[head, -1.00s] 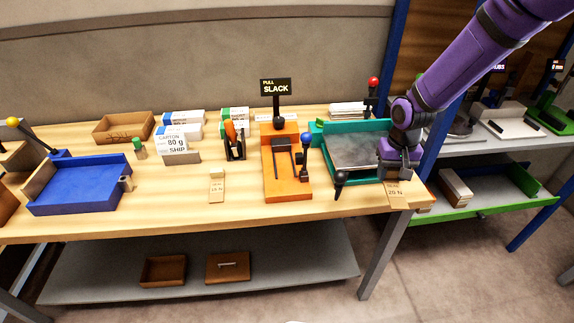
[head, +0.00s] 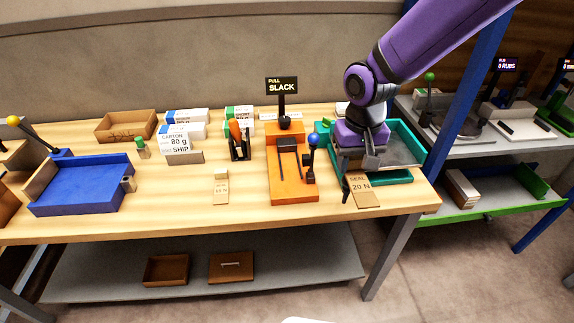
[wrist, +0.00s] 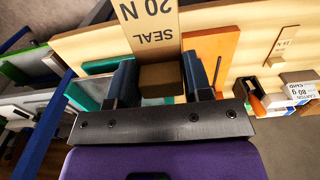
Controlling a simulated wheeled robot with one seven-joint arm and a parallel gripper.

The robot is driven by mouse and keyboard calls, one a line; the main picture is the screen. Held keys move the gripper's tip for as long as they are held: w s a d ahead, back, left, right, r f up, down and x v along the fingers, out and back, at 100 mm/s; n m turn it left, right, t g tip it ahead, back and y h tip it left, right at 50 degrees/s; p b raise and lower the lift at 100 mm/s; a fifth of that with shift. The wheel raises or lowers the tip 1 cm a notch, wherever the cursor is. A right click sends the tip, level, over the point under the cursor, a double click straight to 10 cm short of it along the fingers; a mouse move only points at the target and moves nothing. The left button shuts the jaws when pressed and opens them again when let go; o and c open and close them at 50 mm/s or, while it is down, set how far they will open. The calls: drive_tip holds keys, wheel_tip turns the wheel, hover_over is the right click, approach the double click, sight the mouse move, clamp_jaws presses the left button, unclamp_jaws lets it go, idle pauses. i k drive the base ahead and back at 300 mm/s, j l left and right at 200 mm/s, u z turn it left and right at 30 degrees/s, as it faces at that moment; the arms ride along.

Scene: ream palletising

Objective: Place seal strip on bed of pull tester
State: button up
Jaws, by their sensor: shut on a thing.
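The seal strip (head: 361,190) is a tan card marked "SEAL 20 N". My gripper (head: 364,170) is shut on its end, over the front of the teal tray; the wrist view shows the strip (wrist: 152,30) and its block between the two fingers of my gripper (wrist: 161,82). The pull tester (head: 291,184) is an orange unit left of my gripper, with a dark flat bed, a blue-knobbed lever (head: 313,141) and a sign (head: 282,86) reading "PULL SLACK". The strip is apart from the tester, to its right.
The teal tray (head: 404,178) lies under my gripper. A stapler-like tool (head: 239,146), cartons and a blue tray (head: 80,187) are further left. The table front between tester and blue tray is mostly clear.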

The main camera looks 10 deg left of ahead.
sight(289, 167)
drive_tip(key=i+j, duration=0.7)
drive_tip(key=j, duration=0.15)
